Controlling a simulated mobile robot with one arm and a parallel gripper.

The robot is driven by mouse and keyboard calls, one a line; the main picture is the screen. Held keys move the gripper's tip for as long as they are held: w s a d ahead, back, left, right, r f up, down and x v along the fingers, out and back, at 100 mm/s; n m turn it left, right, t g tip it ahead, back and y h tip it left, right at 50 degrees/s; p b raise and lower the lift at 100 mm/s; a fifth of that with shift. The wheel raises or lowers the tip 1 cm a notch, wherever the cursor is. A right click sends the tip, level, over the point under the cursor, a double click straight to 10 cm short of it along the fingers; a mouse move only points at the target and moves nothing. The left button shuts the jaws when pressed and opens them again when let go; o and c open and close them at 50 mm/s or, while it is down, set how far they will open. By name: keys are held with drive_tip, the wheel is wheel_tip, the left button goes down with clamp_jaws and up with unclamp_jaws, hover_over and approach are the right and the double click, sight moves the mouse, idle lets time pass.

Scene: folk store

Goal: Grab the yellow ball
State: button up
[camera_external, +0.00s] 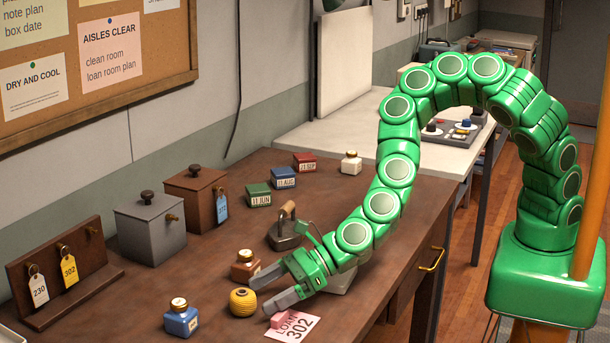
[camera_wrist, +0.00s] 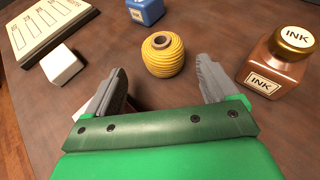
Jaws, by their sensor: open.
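The yellow ball (camera_external: 243,302) is a ribbed, twine-like ball with a small opening at its top. It sits on the brown desk near the front. In the wrist view the yellow ball (camera_wrist: 163,56) lies just beyond and between my fingertips. My gripper (camera_external: 270,290) is open and low over the desk, its two grey fingers pointing at the ball from the right. In the wrist view my gripper (camera_wrist: 162,76) shows its fingers spread wide with nothing held between them.
A brown ink bottle (camera_external: 245,269) stands close behind the ball, near one finger; it also shows in the wrist view (camera_wrist: 276,65). A blue bottle (camera_external: 181,319) stands to the left. A pink loan card (camera_external: 296,327) lies to the right. A handled iron (camera_external: 286,231) stands farther back.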

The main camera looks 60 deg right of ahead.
sight(251, 294)
drive_tip(key=shift+w+a+f, duration=0.15)
drive_tip(key=shift+w+a, duration=0.6)
drive_tip(key=shift+w, duration=0.3)
drive_tip(key=shift+x, duration=1.45)
drive_tip(key=shift+c, duration=0.2)
drive_tip(key=c, duration=1)
drive_tip(key=shift+r, duration=0.2)
drive_tip(key=shift+r, duration=5)
